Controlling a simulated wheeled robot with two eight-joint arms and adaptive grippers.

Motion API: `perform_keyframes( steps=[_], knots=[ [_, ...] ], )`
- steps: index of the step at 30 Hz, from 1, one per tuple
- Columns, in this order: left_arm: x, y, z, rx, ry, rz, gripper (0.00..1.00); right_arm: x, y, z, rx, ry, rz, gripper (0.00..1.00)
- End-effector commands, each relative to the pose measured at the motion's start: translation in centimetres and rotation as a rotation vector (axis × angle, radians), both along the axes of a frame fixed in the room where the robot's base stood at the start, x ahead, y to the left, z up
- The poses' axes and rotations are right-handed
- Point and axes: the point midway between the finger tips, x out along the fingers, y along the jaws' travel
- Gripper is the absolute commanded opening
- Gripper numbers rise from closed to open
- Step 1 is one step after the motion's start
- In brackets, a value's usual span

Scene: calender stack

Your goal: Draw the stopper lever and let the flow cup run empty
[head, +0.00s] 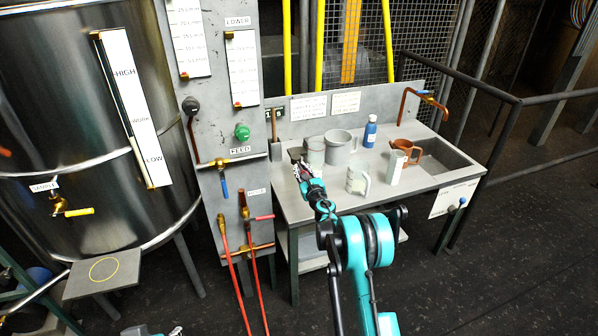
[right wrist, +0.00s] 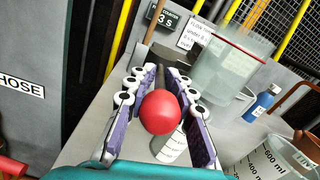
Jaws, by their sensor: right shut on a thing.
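My right gripper (head: 300,163) reaches over the left end of the steel bench. In the right wrist view, my right gripper (right wrist: 160,105) has its purple-padded fingers on both sides of a red ball knob (right wrist: 160,112), shut on it. A dark lever rod (right wrist: 160,77) shows behind the knob. The translucent flow cup (right wrist: 226,72) stands just right of the fingers, with a red line near its rim. It also shows in the head view (head: 315,146), beside the gripper. Its liquid level is unclear.
Behind are a grey pot (head: 340,146) and a blue bottle (head: 370,131). A copper jug (head: 403,151) stands by the sink (head: 442,156). A timer (right wrist: 170,18) reads 3 s.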

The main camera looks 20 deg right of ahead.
Motion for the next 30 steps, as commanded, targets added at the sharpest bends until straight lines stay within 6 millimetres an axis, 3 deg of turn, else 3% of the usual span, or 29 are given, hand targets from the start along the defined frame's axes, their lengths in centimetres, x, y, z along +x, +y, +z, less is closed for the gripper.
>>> perform_keyframes(
  steps=[17, 18, 20, 21, 30],
  knots=[
    [-0.01, 0.0, -0.08, 0.0, 0.0, 0.0, 0.48, 0.07, -0.33, 0.04, 0.0, 0.0, 0.037, 0.0],
    [-0.01, 0.0, -0.08, 0.0, 0.0, 0.0, 0.48, 0.07, -0.34, 0.05, 0.0, 0.0, 0.037, 0.27],
    [-0.01, 0.0, -0.08, 0.0, 0.0, 0.0, 0.48, 0.07, -0.35, 0.05, 0.0, 0.0, 0.037, 0.43],
    [-0.01, 0.0, -0.08, 0.0, 0.0, 0.0, 0.48, 0.06, -0.34, 0.05, 0.0, 0.0, 0.037, 0.47],
    [0.0, 0.0, -0.09, 0.0, 0.0, 0.0, 0.48, 0.03, -0.26, 0.02, 0.0, 0.0, 0.038, 0.47]
  ],
)
